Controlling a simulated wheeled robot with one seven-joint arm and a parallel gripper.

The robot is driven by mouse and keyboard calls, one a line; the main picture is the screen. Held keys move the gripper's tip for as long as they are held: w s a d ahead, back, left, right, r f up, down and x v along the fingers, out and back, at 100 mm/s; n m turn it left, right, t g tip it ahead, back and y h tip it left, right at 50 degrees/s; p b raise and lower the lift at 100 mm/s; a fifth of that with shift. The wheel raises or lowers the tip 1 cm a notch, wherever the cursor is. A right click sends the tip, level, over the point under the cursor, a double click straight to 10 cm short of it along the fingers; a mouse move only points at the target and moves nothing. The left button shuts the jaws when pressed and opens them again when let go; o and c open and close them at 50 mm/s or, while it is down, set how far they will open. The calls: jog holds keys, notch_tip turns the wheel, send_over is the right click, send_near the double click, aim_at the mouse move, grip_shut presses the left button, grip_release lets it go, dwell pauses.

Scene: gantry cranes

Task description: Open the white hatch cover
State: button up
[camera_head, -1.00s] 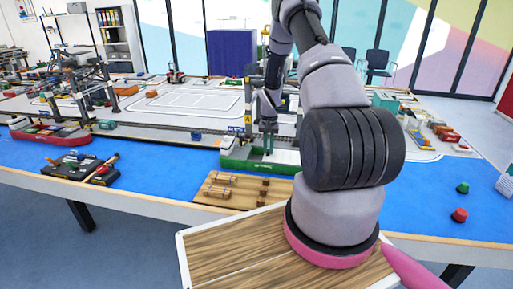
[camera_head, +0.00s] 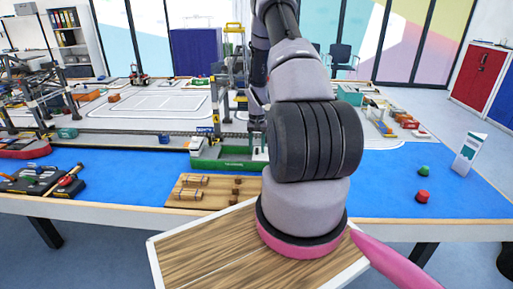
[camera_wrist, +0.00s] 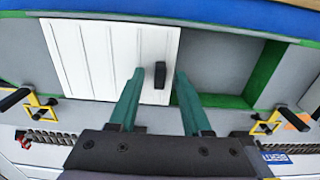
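The white hatch cover (camera_wrist: 80,55) is a ribbed flat panel on the green-edged ship, with a black handle (camera_wrist: 160,76) near its right edge in the wrist view. To its right is an open grey hold (camera_wrist: 220,75). My gripper (camera_wrist: 159,90) has two teal fingers, spread apart, one on each side of the handle. Nothing is clamped between them; whether they touch the handle or hover over it I cannot tell. In the head view the green and white ship (camera_head: 225,152) lies on blue water, and my arm hides part of it and the fingers.
A wooden pallet board (camera_head: 205,191) with small bundles lies in front of the ship. A dark tool tray (camera_head: 42,182) is at the left. Crane legs (camera_head: 229,85) rise behind the ship.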

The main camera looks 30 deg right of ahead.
notch_tip(320, 180, up, 11)
dwell(0.7)
dwell(0.4)
jog(key=s+a+r+t, duration=0.15)
jog(key=a+r, duration=0.25)
jog(key=r, duration=0.4)
jog(key=s+a+r+n+t, duration=0.1)
jog(key=s+a+r, duration=0.25)
jog(key=r, duration=0.55)
jog(key=s+a+r+t, duration=0.1)
jog(key=s+a+r, duration=0.1)
jog(key=a+r, duration=0.45)
jog(key=s+a+r+t, duration=0.1)
jog(key=s+a+r, duration=0.2)
jog(key=s, duration=0.3)
jog(key=s+a+r+n+t+y, duration=0.1)
jog(key=s+a+r, duration=0.2)
jog(key=s+r, duration=0.2)
jog(key=s+a+r+t+y, duration=0.1)
jog(key=s+a+r, duration=0.3)
jog(key=s, duration=0.5)
jog(key=shift+r+n+t, duration=0.3)
jog(key=shift+r+t, duration=0.05)
jog(key=shift+r, duration=0.2)
